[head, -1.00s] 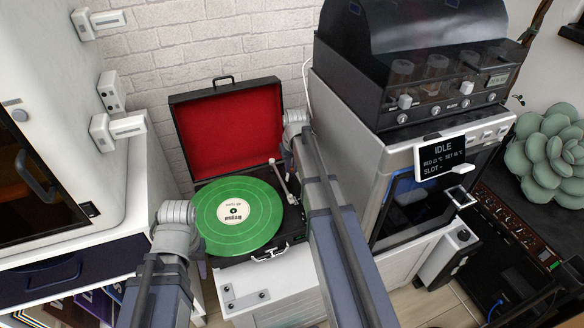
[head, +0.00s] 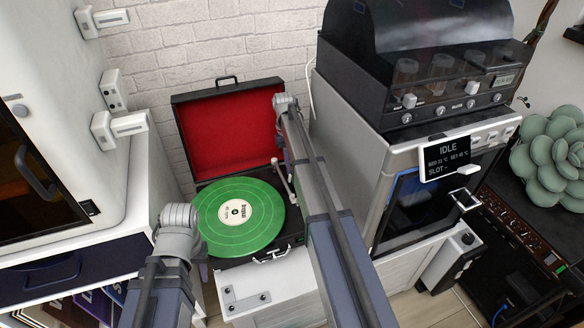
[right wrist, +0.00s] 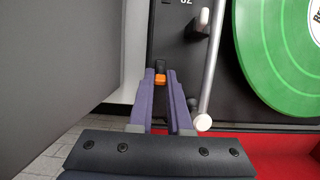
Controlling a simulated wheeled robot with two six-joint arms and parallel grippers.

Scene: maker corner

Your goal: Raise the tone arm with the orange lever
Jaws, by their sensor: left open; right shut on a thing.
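The suitcase record player (head: 290,236) stands open, with a green record (head: 213,216) on its platter. The pale tone arm (head: 285,180) lies along the platter's right side; it also shows in the right wrist view (right wrist: 214,60). In that view my right gripper (right wrist: 160,82) is shut on the small orange lever (right wrist: 160,78) beside the tone arm. The lever is hidden in the head view. My left gripper (head: 204,268) is open and empty by the player's front left corner, mostly hidden behind its own wrist. I cannot tell whether the tone arm is raised.
The red-lined lid (head: 228,130) stands up behind the platter. A grey oven-like machine (head: 398,140) with a display reading IDLE stands close to the right. A white cabinet (head: 70,120) stands at the left. The player rests on a white cabinet (head: 265,290).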

